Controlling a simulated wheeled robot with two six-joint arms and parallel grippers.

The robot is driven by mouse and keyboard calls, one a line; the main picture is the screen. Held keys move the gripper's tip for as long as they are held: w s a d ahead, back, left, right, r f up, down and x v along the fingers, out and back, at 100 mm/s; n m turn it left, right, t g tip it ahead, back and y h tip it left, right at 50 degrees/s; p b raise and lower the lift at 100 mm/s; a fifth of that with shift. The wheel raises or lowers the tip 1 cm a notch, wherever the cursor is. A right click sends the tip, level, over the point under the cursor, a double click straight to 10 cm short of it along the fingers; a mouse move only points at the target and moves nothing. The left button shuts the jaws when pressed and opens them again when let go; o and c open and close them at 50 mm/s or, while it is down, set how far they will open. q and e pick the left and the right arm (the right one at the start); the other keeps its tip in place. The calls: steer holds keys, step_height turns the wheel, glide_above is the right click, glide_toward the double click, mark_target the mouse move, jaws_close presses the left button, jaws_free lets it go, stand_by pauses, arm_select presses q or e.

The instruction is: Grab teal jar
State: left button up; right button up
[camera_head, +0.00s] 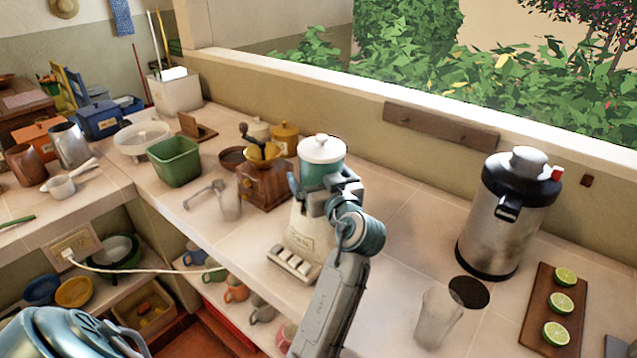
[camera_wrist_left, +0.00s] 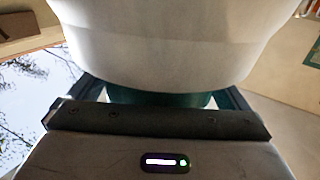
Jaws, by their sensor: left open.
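The teal jar (camera_head: 321,174) with a white lid stands at the middle of the counter, directly above a white appliance (camera_head: 306,238) in the head view. The left wrist view seems upside down. There the white body (camera_wrist_left: 165,50) fills the top, and a strip of the teal jar (camera_wrist_left: 160,97) shows between the fingers. Contact with the jar cannot be told.
A wooden coffee grinder (camera_head: 266,184) and a yellow canister (camera_head: 285,138) stand close left of the jar. A steel urn (camera_head: 505,225), a clear glass (camera_head: 436,318) and a board with limes (camera_head: 545,308) are at right. Counter between jar and urn is clear.

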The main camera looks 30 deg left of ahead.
arm_select(q)
steer(key=shift+s+d+r, duration=0.45)
steer(key=shift+d, duration=0.3)
steer(key=c, duration=0.8)
steer(key=shift+a+f, duration=0.1)
steer(key=c, duration=0.4)
steer(key=shift+c, duration=0.8)
arm_select(e)
steer(key=shift+s+d+f, duration=0.1)
steer(key=shift+s+d, duration=0.1)
steer(key=shift+d, duration=0.35)
steer(key=shift+s+d+f, duration=0.1)
steer(key=shift+s+d, duration=0.1)
steer(key=shift+d, duration=0.3)
